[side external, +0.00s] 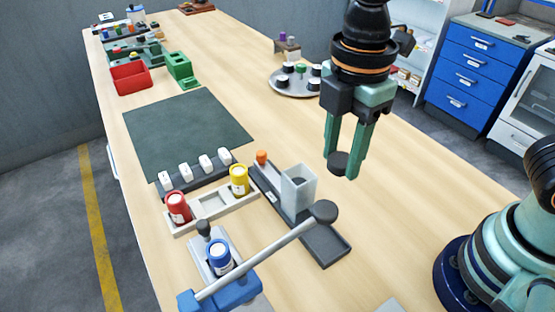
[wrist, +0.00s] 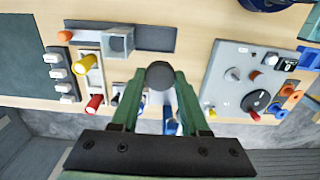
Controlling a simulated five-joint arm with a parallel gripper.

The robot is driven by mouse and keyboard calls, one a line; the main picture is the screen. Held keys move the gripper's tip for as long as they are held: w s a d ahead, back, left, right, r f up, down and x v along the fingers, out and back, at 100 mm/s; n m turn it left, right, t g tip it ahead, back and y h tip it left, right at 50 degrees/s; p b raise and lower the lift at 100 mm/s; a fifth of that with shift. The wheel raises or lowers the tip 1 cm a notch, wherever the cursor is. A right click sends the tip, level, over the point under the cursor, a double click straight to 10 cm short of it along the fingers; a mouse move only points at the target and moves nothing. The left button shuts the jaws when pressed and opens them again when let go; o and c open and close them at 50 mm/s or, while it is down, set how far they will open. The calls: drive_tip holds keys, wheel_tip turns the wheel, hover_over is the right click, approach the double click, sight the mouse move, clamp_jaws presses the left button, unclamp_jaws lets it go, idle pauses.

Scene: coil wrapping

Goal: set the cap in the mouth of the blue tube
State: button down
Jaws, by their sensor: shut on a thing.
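My gripper (side external: 343,168) is shut on a dark round cap (side external: 337,163) and holds it in the air over the bench, right of the grey bin. In the wrist view the cap (wrist: 160,75) sits between the fingertips. The blue tube (side external: 220,258) stands upright in a blue and grey lever press at the near edge, lower left of my gripper and well apart from the cap. In the wrist view, blue parts show between my fingers, but I cannot tell the tube from the press there.
The press's long lever (side external: 265,255) reaches up rightward, ending in a dark knob. A red tube (side external: 177,208) and yellow tube (side external: 239,180) stand in a pale rack. A clear grey bin (side external: 298,190) stands on a dark tray. A round plate (side external: 295,88) holds several dark caps.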

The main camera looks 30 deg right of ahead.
drive_tip(key=shift+a, duration=0.15)
drive_tip(key=w+a+f+n, duration=0.2)
drive_tip(key=a, duration=0.7)
drive_tip(key=w+a+f+n, duration=0.1)
drive_tip(key=w+a+f, duration=0.1)
drive_tip(key=a, duration=0.7)
drive_tip(key=shift+w+a+f+n, duration=0.3)
drive_tip(key=shift+w+n, duration=0.1)
drive_tip(key=shift+w, duration=0.15)
drive_tip(key=shift+f, duration=0.1)
hover_over(218, 250)
drive_tip(key=shift+f, duration=2.85)
drive_tip(key=shift+f, duration=0.85)
drive_tip(key=shift+c, duration=1.6)
unclamp_jaws()
